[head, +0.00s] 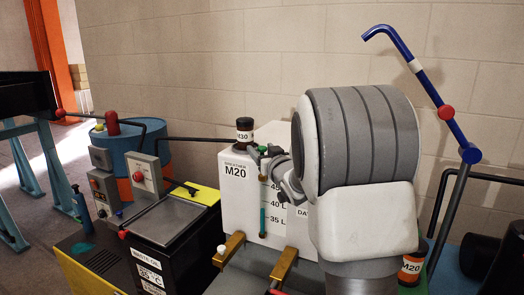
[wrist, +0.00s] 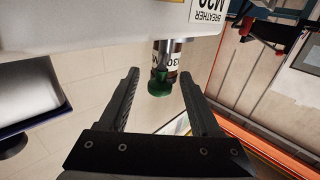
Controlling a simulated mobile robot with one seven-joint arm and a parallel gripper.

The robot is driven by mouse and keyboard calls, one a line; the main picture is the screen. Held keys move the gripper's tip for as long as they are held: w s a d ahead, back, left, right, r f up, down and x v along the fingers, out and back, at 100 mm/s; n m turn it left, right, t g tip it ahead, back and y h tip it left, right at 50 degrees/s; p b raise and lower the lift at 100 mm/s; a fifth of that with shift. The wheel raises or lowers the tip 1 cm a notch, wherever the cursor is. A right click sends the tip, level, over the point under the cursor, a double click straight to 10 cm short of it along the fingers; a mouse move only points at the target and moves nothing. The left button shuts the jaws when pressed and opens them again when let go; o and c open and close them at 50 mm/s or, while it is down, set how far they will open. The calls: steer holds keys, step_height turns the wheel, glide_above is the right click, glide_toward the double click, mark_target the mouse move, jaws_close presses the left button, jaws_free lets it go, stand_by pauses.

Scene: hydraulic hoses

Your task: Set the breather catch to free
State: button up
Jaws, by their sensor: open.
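The white tank (head: 236,205) carries a label reading BREATHER M20 (head: 237,170); the label also shows upside down in the wrist view (wrist: 208,14). A green knob (wrist: 159,84), which looks like the breather catch, sits on a short metallic stem at the tank's edge. In the head view my gripper (head: 268,158) is small and partly hidden by my arm. The catch's setting is unclear.
Left of the tank stand a black waste-oil unit (head: 150,262) and a blue drum (head: 150,160). Brass-coloured brackets (head: 229,249) stick out below the tank front. A blue bent lever (head: 402,48) rises at the right. My arm hides the tank's right part.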

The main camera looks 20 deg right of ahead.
jaws_close()
steer(key=shift+a+f+m+h+b, duration=0.25)
steer(key=shift+h+b, duration=0.25)
steer(key=shift+b, duration=0.25)
steer(key=shift+a+m+h+b, duration=0.1)
steer(key=shift+m+h+b, duration=0.3)
steer(key=shift+b, duration=0.3)
steer(key=a+m+g+h+p, duration=0.1)
steer(key=m+g+h+p, duration=0.2)
steer(key=h+p, duration=0.1)
steer(key=w+a+m+g+h+p, duration=0.1)
steer(key=m+g+h+p, duration=0.2)
steer(key=m+h+p, duration=0.1)
steer(key=w+a+m+g+h+p, duration=0.1)
steer(key=m+g+h+p, duration=0.2)
steer(key=h+p, duration=0.2)
steer(key=shift+a+r+m+h+p, duration=0.3)
steer(key=shift+r+m+h+p, duration=0.05)
steer(key=shift+h+p, duration=0.1)
